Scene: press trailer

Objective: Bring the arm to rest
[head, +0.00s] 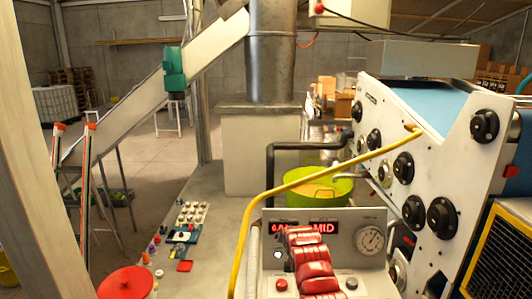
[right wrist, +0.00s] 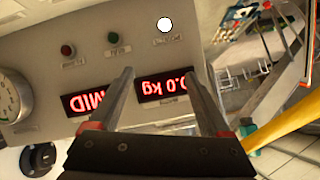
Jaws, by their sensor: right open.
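My right gripper (right wrist: 157,76) is open and empty in the right wrist view. Its two fingers are spread in front of the control panel (right wrist: 40,85), which appears upside down there. The fingertips overlap the red displays; I cannot tell the gap to the panel. In the head view the red segmented links of my right arm (head: 312,265) stand in front of the same panel and partly cover its display (head: 322,227). The right fingers are not clear in that view. I cannot make out my left gripper in either view.
A yellow tube (head: 265,202) arches beside the panel. The white press (head: 380,115) with black knobs stands to the right. A green tub (head: 335,190) is behind the panel. Small parts and a tray (head: 185,235) lie on the grey surface at left, near a red round lid (head: 126,282).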

